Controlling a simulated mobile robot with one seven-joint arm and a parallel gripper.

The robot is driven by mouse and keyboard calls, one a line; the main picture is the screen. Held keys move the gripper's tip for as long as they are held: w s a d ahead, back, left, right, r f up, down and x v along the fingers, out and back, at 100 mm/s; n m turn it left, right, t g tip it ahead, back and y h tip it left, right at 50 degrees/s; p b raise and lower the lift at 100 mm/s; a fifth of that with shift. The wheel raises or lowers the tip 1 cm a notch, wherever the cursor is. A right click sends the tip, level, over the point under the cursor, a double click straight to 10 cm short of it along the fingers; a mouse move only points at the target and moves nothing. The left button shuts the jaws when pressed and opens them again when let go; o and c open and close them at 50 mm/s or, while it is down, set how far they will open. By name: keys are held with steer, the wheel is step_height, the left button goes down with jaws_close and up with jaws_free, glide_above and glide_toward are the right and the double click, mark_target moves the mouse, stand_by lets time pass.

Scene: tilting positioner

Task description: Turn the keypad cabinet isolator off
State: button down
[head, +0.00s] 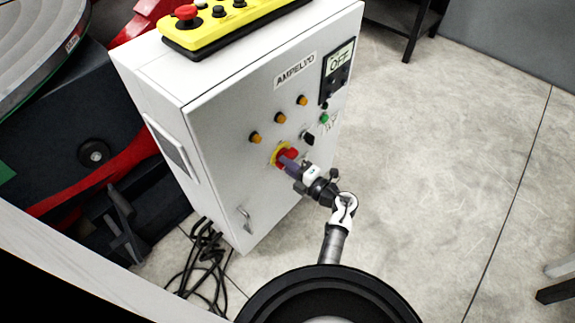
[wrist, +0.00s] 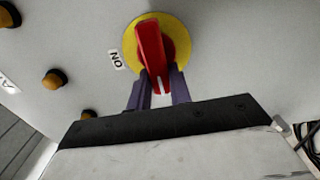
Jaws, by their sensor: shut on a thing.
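The pale grey keypad cabinet (head: 225,135) stands upright in the head view, with a keypad (head: 337,72) whose display reads OFF. Its isolator is a red handle (head: 291,154) on a yellow disc (head: 275,157), low on the front panel. In the wrist view the red handle (wrist: 150,45) lies nearly lengthwise up the picture, its white mark at the lower end. An ON label (wrist: 117,60) sits left of the yellow disc (wrist: 183,40). My gripper (wrist: 160,88) is shut on the handle's lower end, one finger on each side. In the head view my gripper (head: 287,162) partly hides the handle.
Amber lamps (head: 280,118), a black switch (head: 307,138) and a green button (head: 324,118) are close by on the panel. A yellow pendant (head: 225,22) with a red button lies on top. Cables (head: 205,265) lie at the lower left.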

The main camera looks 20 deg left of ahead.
steer(key=c, duration=1.3)
jaws_free()
steer(key=shift+d, duration=0.1)
steer(key=b+v, duration=0.1)
steer(key=v, duration=1.2)
steer(key=shift+s+d+b, duration=0.15)
steer(key=shift+d+b, duration=0.15)
steer(key=shift+b, duration=0.1)
